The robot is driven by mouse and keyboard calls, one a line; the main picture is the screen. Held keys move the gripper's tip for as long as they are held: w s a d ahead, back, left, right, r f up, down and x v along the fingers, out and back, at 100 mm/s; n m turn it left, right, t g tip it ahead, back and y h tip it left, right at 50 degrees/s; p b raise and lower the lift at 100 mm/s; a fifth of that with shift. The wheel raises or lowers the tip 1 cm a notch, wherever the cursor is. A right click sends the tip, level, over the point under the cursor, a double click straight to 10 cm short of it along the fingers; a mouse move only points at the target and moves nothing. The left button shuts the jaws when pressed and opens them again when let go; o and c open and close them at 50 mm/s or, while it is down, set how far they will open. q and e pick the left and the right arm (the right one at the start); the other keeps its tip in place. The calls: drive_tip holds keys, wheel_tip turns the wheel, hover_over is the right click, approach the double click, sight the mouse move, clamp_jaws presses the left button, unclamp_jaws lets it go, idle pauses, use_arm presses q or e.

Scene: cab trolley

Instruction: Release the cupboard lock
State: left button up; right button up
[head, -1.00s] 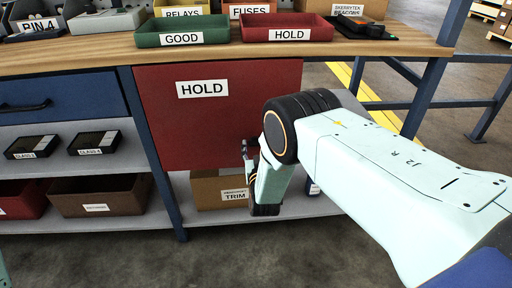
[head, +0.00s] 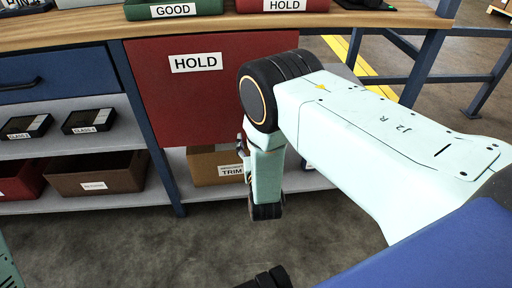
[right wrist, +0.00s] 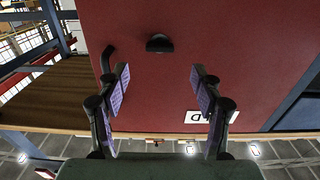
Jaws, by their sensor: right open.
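The red cupboard door (head: 185,110) with a white HOLD label is closed under the wooden bench top. In the right wrist view the same red door (right wrist: 250,50) fills most of the picture, with its label upside down. A black half-round knob (right wrist: 160,43) sits on it, and a black bar-like handle (right wrist: 106,58) is to the left. I cannot tell which of these is the lock. My right gripper (right wrist: 160,85) is open and empty, with the knob beyond the gap between its fingers. In the head view my right arm hides the door's right part. My left gripper is not in view.
A TRIM box (head: 205,165) stands on the lower shelf beneath the door. A blue drawer (head: 60,75) and shelves with brown and red bins are to the left. Green GOOD and red HOLD trays (head: 285,5) stand on the bench top. A blue railing is at the right.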

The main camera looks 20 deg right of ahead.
drive_tip(key=v, duration=0.3)
drive_tip(key=shift+s+a, duration=0.1)
drive_tip(key=shift+s, duration=0.15)
drive_tip(key=s+f+n+g+y, duration=0.1)
drive_tip(key=s+f+g+y, duration=0.1)
drive_tip(key=s+f+g, duration=0.45)
drive_tip(key=s+f+n+g+y+p, duration=0.1)
drive_tip(key=s+f+g, duration=0.15)
drive_tip(key=s, duration=0.45)
drive_tip(key=s+f+n+g+y+p, duration=0.1)
drive_tip(key=s+f+g+p, duration=0.15)
drive_tip(key=s, duration=0.35)
use_arm(q)
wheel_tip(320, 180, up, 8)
drive_tip(key=p, duration=0.4)
use_arm(e)
drive_tip(key=s+r+g, duration=0.3)
drive_tip(key=s+r, duration=0.1)
drive_tip(key=s, duration=0.5)
drive_tip(key=s+r+g+y, duration=0.1)
drive_tip(key=s+r+g, duration=0.2)
drive_tip(key=s, duration=0.6)
drive_tip(key=shift+d+r, duration=0.3)
drive_tip(key=shift+r, duration=0.6)
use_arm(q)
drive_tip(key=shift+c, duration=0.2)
use_arm(e)
drive_tip(key=shift+s, duration=0.1)
